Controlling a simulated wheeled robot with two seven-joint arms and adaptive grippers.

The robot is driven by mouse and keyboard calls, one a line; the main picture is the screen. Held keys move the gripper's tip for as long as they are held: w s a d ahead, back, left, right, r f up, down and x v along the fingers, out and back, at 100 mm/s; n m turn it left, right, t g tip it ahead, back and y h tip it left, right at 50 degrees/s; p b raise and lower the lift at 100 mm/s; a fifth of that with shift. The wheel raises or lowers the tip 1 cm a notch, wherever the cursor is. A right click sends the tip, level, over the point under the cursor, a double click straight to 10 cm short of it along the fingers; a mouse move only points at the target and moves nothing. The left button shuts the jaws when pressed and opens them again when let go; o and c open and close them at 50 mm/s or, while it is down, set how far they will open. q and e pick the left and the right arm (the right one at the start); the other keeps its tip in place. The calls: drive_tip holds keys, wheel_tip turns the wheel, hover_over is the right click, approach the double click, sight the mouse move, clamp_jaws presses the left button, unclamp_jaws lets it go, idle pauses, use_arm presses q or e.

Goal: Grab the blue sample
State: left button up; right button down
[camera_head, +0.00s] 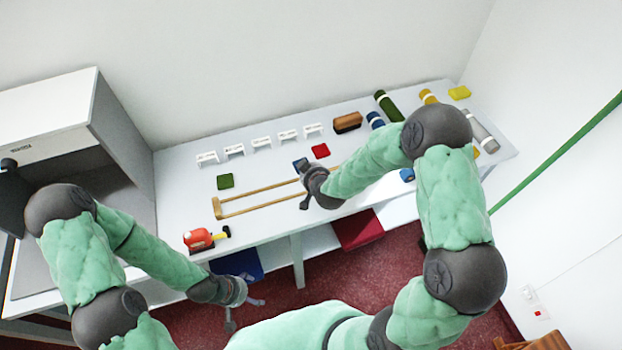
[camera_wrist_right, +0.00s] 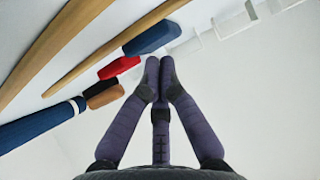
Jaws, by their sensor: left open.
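The blue sample is a small dark blue block (camera_head: 300,163) on the white counter, partly hidden by my right gripper (camera_head: 305,186). In the right wrist view the blue block (camera_wrist_right: 152,38) lies just beyond the right fingertips (camera_wrist_right: 159,68), which are together with nothing between them. Whether the fingers touch the block I cannot tell. A red block (camera_head: 320,151) and a green block (camera_head: 225,181) lie on the counter to either side. My left gripper (camera_head: 244,302) is open and empty, low in front of the counter.
A wooden frame (camera_head: 262,189) lies near the right gripper. White label holders (camera_head: 261,142), a brown brush-like block (camera_head: 347,122) and several rolls, one green (camera_head: 388,105), stand behind. A red tool (camera_head: 200,239) lies front left. A grey-white cabinet (camera_head: 125,135) stands at left.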

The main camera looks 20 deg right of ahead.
sight(300, 159)
drive_tip(key=w, duration=0.1)
drive_tip(key=w+f, duration=0.1)
drive_tip(key=w, duration=0.1)
drive_tip(key=shift+w+b, duration=0.2)
drive_tip(key=shift+b, duration=0.15)
drive_tip(key=shift+f, duration=0.2)
drive_tip(key=shift+s+a+f+b, duration=0.1)
drive_tip(key=shift+s+b, duration=0.05)
drive_tip(key=shift+b, duration=0.2)
drive_tip(key=shift+s+f, duration=0.15)
drive_tip(key=shift+f, duration=0.05)
drive_tip(key=shift+s+f, duration=0.1)
drive_tip(key=shift+s, duration=0.15)
drive_tip(key=s, duration=0.5)
drive_tip(key=shift+s, duration=0.15)
drive_tip(key=shift+w+r, duration=0.2)
drive_tip(key=shift+w, duration=0.15)
drive_tip(key=shift+r, duration=0.1)
